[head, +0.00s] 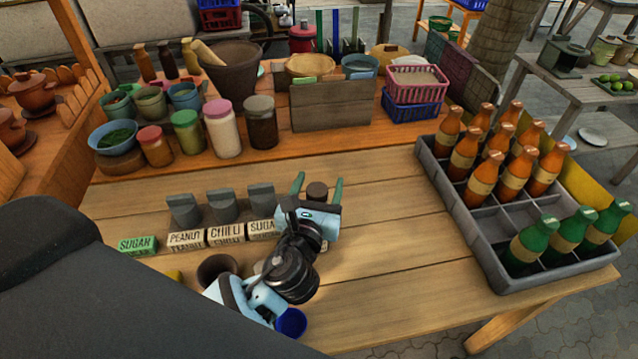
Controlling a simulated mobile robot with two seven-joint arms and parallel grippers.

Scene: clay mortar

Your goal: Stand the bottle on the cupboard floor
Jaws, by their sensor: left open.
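Several orange bottles (515,177) and green bottles (566,240) stand upright in a grey divided crate (497,271) on the right of the table. Three small brown and amber bottles (167,62) stand at the back left. I cannot tell which bottle the task names, and I recognise no cupboard floor in this view. My left gripper (317,184) is open over the middle of the table, its two green fingers apart. A dark round-topped object (317,190) shows between or behind the fingers; I cannot tell what it is. It is well left of the crate. My right gripper is out of view.
Label blocks (186,238) and grey holders (222,206) stand left of my gripper. Jars (222,128), bowls and a large mortar (233,70) fill the back left. The table (385,215) is bare between gripper and crate.

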